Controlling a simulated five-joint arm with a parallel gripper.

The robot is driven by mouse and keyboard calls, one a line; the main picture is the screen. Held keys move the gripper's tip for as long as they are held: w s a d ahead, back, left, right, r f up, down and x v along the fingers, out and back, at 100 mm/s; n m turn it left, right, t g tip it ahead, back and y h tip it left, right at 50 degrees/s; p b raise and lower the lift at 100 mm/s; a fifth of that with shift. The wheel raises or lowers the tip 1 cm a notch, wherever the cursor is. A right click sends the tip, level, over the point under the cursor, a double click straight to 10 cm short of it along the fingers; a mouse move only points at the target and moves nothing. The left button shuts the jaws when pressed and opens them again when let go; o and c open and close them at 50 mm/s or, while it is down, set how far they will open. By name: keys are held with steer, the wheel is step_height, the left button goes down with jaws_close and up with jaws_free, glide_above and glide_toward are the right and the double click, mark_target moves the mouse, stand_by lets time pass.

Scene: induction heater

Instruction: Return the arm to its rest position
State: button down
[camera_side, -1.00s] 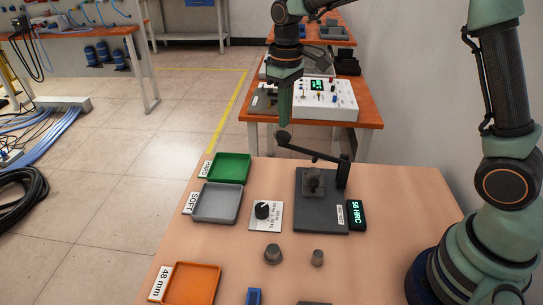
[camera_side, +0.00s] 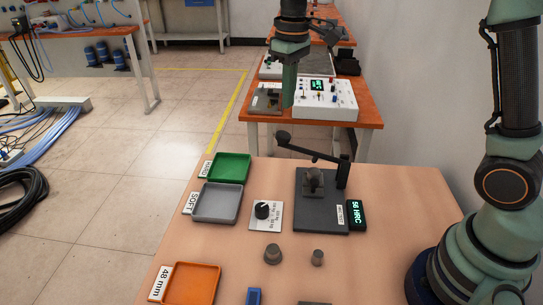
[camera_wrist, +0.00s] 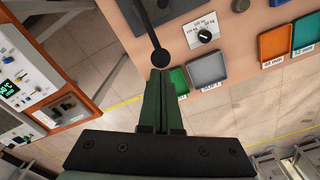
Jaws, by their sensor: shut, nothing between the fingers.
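My gripper (camera_side: 289,88) is in the air at the top of the side view, above and beyond the far end of the near table. Its fingers are together with nothing between them. In the wrist view my gripper (camera_wrist: 161,75) also shows shut, its tips over the table's edge. The near table (camera_side: 390,240) carries a dark hardness tester (camera_side: 318,215) with a lever arm (camera_side: 305,147) and a small dark piece on it. The gripper is apart from all of these.
A display (camera_side: 356,214) reads 56 HRC. Green (camera_side: 229,167), grey (camera_side: 216,203) and orange (camera_side: 190,284) trays line the left edge. A dial (camera_side: 265,212) and two grey cylinders (camera_side: 272,254) stand mid-table. Another table with a white control box (camera_side: 325,99) lies behind.

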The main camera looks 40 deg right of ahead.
steer(key=s+d+r+m+t, duration=0.1)
steer(key=s+t, duration=0.1)
steer(key=s, duration=0.5)
steer(key=s+d+m+t, duration=0.1)
steer(key=s+d+t, duration=0.1)
steer(key=s, duration=0.6)
steer(key=shift+s+d+r+m+t, duration=0.3)
steer(key=shift+r+m+t, duration=0.1)
steer(key=shift+t, duration=0.2)
